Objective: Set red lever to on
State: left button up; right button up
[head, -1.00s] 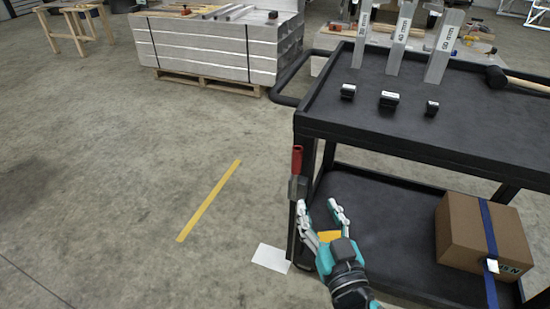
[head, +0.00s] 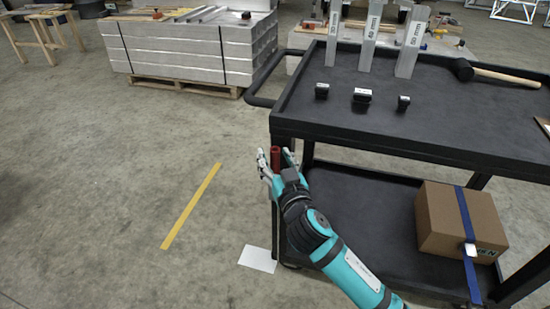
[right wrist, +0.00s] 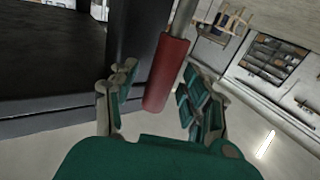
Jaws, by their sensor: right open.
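The red lever (head: 275,157) is at the cart's near left corner post, mostly hidden behind my right gripper in the head view. In the right wrist view the red lever (right wrist: 166,72) is a red grip on a grey metal rod, slightly tilted. My right gripper (head: 276,160) is open, with one finger on each side of the red grip. In the right wrist view my right gripper (right wrist: 155,98) shows a gap between the grip and the left finger; the right finger is close to the grip, and I cannot tell if it touches. My left gripper is not in view.
The black cart (head: 420,151) has a mallet (head: 500,76), upright metal profiles (head: 372,36) and small black blocks on top. A cardboard box (head: 460,222) sits on its lower shelf. Stacked aluminium beams (head: 190,48) stand behind. The floor to the left is clear, with a yellow stripe (head: 190,207).

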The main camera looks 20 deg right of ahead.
jog(key=shift+w, duration=0.1)
grip_shut()
dwell(0.3)
jog(key=shift+w+f, duration=0.1)
jog(key=shift+f, duration=0.1)
